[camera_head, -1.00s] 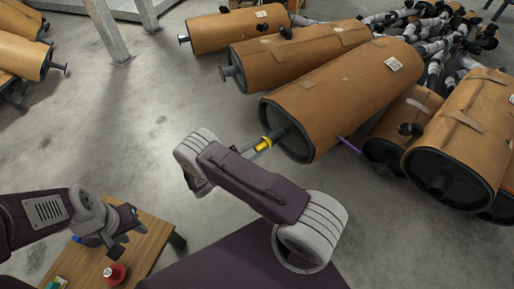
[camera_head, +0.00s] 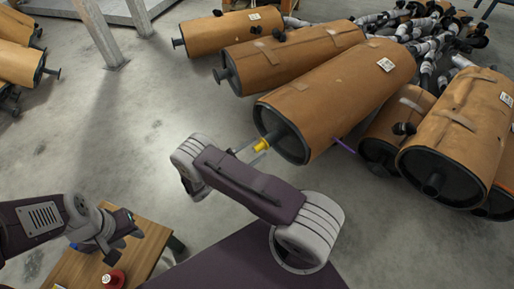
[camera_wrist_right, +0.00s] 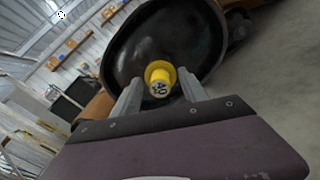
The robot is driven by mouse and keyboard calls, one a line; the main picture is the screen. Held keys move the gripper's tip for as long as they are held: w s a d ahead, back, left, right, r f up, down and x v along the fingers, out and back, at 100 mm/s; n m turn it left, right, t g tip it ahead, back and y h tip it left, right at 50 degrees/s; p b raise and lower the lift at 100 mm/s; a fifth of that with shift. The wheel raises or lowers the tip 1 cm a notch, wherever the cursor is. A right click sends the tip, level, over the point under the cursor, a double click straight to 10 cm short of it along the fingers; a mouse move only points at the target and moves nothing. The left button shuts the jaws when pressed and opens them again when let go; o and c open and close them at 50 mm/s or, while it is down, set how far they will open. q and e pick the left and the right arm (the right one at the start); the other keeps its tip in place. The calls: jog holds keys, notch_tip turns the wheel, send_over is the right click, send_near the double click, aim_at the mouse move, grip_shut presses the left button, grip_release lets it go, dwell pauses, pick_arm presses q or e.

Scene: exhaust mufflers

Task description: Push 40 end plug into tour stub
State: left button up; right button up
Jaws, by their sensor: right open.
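The yellow 40 end plug (camera_head: 261,146) is at the near end of the dark stub (camera_head: 272,140) on the large brown muffler (camera_head: 330,100). In the right wrist view the plug (camera_wrist_right: 160,79) shows its round face marked 40, in front of the black muffler end (camera_wrist_right: 150,40). How deep it sits in the stub is hidden. My right gripper (camera_wrist_right: 160,92) is open, with one grey finger on each side of the plug and small gaps between. My left gripper (camera_head: 122,246) hangs over the wooden table, away from the mufflers; its jaws are unclear.
Several other brown mufflers lie around, one at the right (camera_head: 465,125) and one at the back (camera_head: 230,30). A purple rod (camera_head: 344,146) sticks out by the large muffler. A red object (camera_head: 113,279) stands on the wooden table (camera_head: 150,250). Grey floor between is clear.

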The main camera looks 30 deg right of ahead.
jog(key=s+a+p, duration=0.1)
jog(key=a+p, duration=0.1)
jog(key=a, duration=0.6)
jog(key=shift+s, duration=0.15)
